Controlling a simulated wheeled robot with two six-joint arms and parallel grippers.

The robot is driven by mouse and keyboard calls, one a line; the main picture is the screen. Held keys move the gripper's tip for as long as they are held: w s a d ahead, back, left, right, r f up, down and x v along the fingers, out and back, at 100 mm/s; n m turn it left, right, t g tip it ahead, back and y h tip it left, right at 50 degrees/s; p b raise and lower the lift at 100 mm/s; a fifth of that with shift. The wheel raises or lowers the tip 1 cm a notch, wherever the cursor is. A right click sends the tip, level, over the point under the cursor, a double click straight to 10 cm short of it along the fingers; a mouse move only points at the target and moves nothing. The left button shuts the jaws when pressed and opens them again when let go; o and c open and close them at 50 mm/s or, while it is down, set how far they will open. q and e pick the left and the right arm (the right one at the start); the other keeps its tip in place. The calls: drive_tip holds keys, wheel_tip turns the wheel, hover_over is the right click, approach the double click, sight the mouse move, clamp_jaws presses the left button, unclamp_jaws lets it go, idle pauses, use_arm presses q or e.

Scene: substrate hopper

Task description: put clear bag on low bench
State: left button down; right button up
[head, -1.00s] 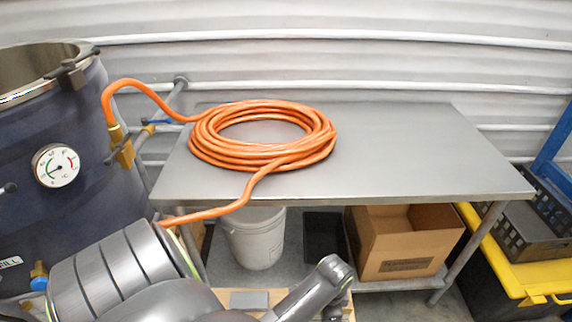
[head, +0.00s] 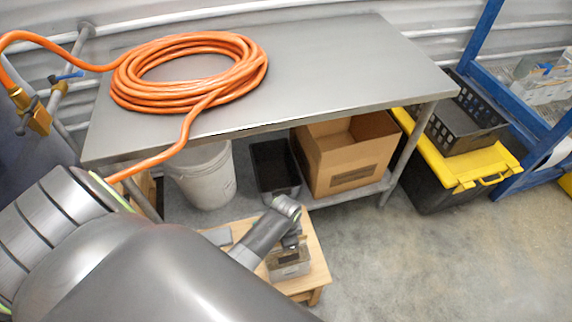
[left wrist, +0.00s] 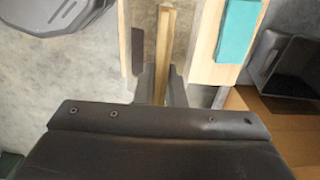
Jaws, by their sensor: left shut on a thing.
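The clear bag (head: 288,266) shows as a greyish see-through shape over the right part of the low wooden bench (head: 318,262). My left gripper (head: 293,242) is above it, shut on its top. In the left wrist view the fingers (left wrist: 161,88) close on a narrow tan strip (left wrist: 163,50) that appears to be the bag's top edge. Part of the wooden bench (left wrist: 203,50) shows beside it. I cannot tell whether the bag's bottom touches the bench. My left arm hides the bench's near left side. My right gripper is not in view.
A steel table (head: 340,65) carrying an orange hose coil (head: 240,75) stands behind the bench. Beneath it are a white bucket (head: 205,180), a dark bin (head: 274,165) and a cardboard box (head: 345,160). A yellow-lidded black crate (head: 455,175) stands right. Floor at right is clear.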

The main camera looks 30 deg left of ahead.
use_arm(q)
drive_tip(key=shift+w+f, duration=0.15)
drive_tip(key=shift+f, duration=0.3)
drive_tip(key=c, duration=1.5)
unclamp_jaws()
drive_tip(key=shift+s, duration=0.2)
wheel_tip(320, 180, up, 12)
drive_tip(key=p, duration=0.1)
drive_tip(key=shift+w, duration=0.1)
